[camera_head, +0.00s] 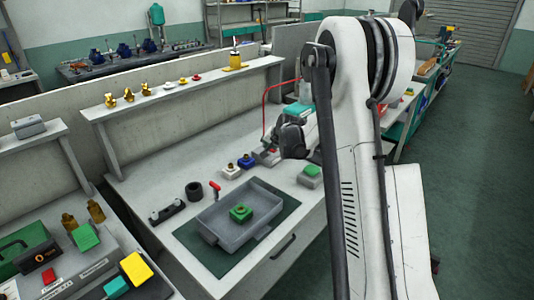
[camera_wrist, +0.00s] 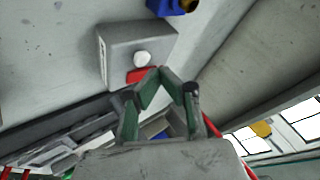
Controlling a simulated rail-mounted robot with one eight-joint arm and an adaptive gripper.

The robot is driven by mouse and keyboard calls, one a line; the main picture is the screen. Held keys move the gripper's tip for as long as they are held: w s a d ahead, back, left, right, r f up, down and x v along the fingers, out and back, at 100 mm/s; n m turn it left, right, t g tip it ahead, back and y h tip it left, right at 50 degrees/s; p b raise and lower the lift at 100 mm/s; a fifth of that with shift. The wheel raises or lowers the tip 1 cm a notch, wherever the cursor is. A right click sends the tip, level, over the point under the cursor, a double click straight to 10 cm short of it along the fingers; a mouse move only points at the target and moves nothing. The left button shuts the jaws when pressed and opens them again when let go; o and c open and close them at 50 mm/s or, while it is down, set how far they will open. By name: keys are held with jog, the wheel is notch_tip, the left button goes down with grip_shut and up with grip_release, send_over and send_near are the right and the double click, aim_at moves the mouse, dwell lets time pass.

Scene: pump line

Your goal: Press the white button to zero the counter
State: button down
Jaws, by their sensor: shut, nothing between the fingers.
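The counter is a pale grey box (camera_wrist: 113,45) in the wrist view, with a round white button (camera_wrist: 142,58) and a red patch (camera_wrist: 136,77) on it. I cannot tell how far the tips are from the box.
A shelf (camera_head: 190,88) runs behind.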

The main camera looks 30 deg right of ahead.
jog(key=shift+f, duration=0.2)
jog(key=shift+f+b, duration=0.3)
jog(key=shift+b, duration=0.25)
jog(key=shift+f+b, duration=0.35)
jog(key=shift+f, duration=0.05)
dwell(0.4)
jog(key=shift+r, duration=0.2)
jog(key=shift+r+p, duration=0.3)
jog(key=shift+r, duration=0.4)
jog(key=shift+r+p, duration=1.1)
jog(key=shift+r, duration=1.4)
